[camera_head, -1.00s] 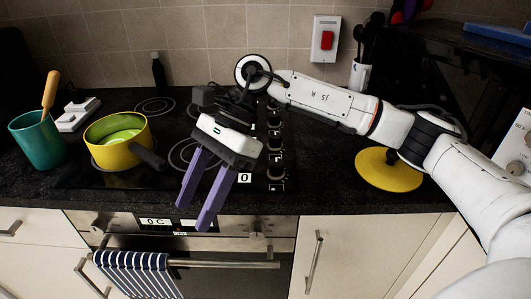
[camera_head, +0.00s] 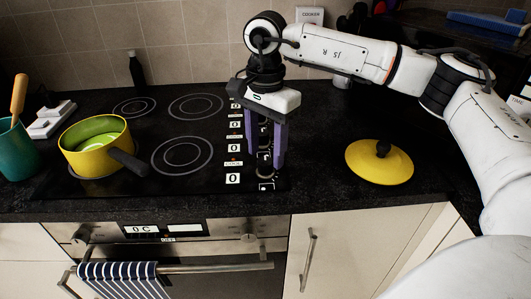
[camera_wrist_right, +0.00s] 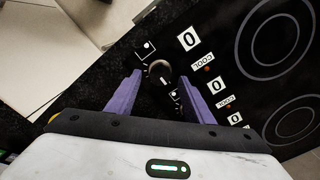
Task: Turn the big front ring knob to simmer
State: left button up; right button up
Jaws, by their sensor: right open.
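A column of dark knobs runs along the right side of the black hob (camera_head: 215,180). The front-most knob (camera_wrist_right: 158,70) is round with a pale pointer line and lies between my right fingertips in the right wrist view. My right gripper (camera_head: 265,162) has purple fingers pointing down at the front end of this column; it also shows in the wrist view (camera_wrist_right: 160,77). It is open, with a finger on either side of the knob; contact cannot be told. The nearest display (camera_head: 233,178) reads 0. My left gripper is out of view.
A yellow pan (camera_head: 92,150) stands on the left of the hob, its dark handle toward the front right ring (camera_head: 182,155), which is bare. A yellow lid (camera_head: 379,165) lies on the worktop at right. A teal pot (camera_head: 18,150) stands far left.

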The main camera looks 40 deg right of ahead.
jog(key=shift+f, duration=0.9)
jog(key=c, duration=1)
jog(key=shift+c, duration=0.2)
jog(key=shift+m, duration=0.3)
jog(key=m, duration=0.3)
jog(key=shift+m, duration=0.3)
jog(key=m, duration=0.5)
jog(key=shift+m, duration=0.4)
